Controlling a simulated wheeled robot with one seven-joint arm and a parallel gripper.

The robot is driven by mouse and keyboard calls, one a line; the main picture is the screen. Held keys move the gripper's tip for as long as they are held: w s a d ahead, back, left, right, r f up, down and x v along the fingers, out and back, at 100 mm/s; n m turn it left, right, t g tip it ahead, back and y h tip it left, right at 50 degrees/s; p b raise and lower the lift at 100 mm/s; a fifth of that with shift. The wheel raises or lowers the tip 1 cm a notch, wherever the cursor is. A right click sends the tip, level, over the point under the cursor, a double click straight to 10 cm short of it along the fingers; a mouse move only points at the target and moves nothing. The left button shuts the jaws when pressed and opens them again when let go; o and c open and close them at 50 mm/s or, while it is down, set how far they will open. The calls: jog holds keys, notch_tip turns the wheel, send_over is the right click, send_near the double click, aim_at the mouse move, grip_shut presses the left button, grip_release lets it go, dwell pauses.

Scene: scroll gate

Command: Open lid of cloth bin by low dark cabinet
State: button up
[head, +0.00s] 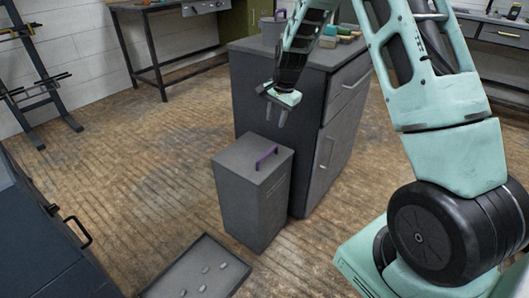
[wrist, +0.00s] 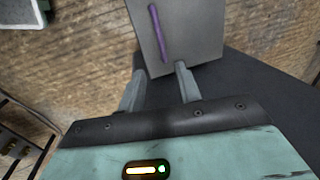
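The cloth bin (head: 255,200) is a grey upright box on the floor, its lid (head: 243,160) closed with a purple handle (head: 266,157) on top. The low dark cabinet (head: 318,125) stands right behind it. My gripper (head: 276,119) is above the bin, in front of the cabinet, fingers pointing down, apart from the handle. In the wrist view the two fingers (wrist: 158,88) are spread with nothing between them. The bin's lid (wrist: 188,32) and the purple handle (wrist: 158,34) lie beyond the fingertips there.
A shallow dark tray (head: 197,270) with several small pale pieces lies on the floor in front of the bin. Small items and a grey pot (head: 273,30) stand on the cabinet top. A dark cabinet with a black handle (head: 78,232) is at the left. Wooden floor (head: 130,165) left of the bin is clear.

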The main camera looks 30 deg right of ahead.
aim_at(268, 153)
jog(key=w+f+b, duration=0.1)
jog(key=f, duration=0.9)
jog(key=w+a+f+b, duration=0.1)
jog(key=f, duration=0.3)
jog(key=shift+w+f+b, duration=0.3)
jog(key=shift+w+f, duration=0.05)
jog(key=shift+f, duration=0.05)
grip_shut()
